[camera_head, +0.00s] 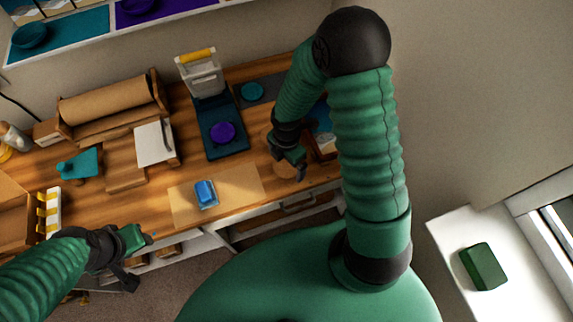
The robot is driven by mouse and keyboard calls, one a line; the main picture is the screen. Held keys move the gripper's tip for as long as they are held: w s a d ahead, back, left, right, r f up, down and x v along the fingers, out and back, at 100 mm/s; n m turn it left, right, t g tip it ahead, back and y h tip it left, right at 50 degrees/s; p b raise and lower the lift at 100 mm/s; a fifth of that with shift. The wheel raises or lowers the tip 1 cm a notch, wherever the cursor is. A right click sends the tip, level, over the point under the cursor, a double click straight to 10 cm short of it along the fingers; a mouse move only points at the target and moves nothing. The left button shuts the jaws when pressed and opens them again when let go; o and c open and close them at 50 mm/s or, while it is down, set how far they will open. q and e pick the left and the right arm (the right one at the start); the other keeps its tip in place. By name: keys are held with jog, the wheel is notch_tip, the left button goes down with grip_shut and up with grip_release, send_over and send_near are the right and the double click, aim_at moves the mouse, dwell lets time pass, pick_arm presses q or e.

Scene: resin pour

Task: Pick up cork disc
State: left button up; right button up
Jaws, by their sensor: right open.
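A round tan disc that looks like the cork disc (283,171) lies on the wooden worktop near its front edge, right of centre. My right gripper (291,160) is open and points down right over the disc, hiding part of it. I cannot tell whether the fingers touch it. My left gripper (147,238) is at the lower left, in front of the worktop edge and far from the disc. Its jaw opening is unclear.
A tan mat (243,187) with a blue block (205,193) lies left of the disc. A dark blue tray (215,145) with a purple disc (222,132) stands behind. A wooden-framed item (326,147) is close to the right, partly behind my arm.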

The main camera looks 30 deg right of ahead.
jog(key=shift+f, duration=0.2)
jog(key=shift+c, duration=0.3)
jog(key=c, duration=1.5)
jog(key=shift+o, duration=0.2)
jog(key=shift+r, duration=0.1)
